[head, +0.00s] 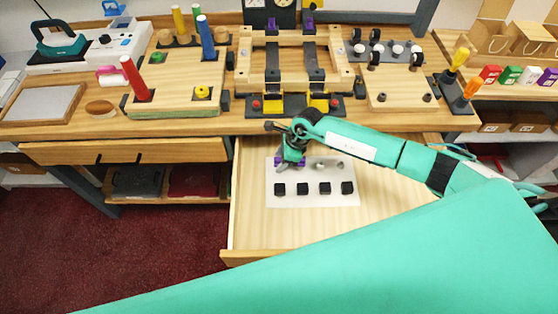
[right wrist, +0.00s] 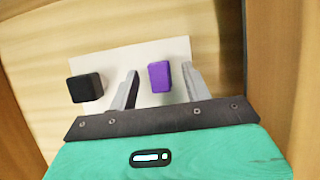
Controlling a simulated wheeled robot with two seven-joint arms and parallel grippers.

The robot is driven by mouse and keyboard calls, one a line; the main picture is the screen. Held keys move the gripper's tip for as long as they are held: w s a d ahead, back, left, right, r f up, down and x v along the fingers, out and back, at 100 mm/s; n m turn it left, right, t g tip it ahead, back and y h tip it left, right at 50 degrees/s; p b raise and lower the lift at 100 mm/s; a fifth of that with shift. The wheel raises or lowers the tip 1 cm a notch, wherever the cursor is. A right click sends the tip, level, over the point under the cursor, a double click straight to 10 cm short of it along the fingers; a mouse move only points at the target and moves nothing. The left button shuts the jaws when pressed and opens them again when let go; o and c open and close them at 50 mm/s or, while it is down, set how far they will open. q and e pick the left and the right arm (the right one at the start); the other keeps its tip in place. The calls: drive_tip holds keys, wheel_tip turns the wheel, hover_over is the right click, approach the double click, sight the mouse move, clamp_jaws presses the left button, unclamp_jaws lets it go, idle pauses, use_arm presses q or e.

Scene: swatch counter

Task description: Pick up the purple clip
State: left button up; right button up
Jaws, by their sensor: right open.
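The purple clip (right wrist: 159,76) is a small block on a white plate (right wrist: 97,63) in the right wrist view. My right gripper (right wrist: 160,70) is open, with one finger on each side of the clip. In the head view my right gripper (head: 290,160) points down at the upper left of the white plate (head: 315,200). Small purple patches show beside it there, and it hides most of that spot. My left gripper is not in view.
The plate lies in an open wooden drawer (head: 245,215). A row of several black blocks (head: 302,188) sits on the plate; one black block (right wrist: 86,87) is left of the clip in the wrist view. The worktop above holds a wooden frame (head: 243,60) and pegged boards.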

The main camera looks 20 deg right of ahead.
clamp_jaws()
drive_tip(key=shift+r, duration=0.15)
wheel_tip(320, 180, up, 20)
drive_tip(key=b, duration=0.4)
idle(0.4)
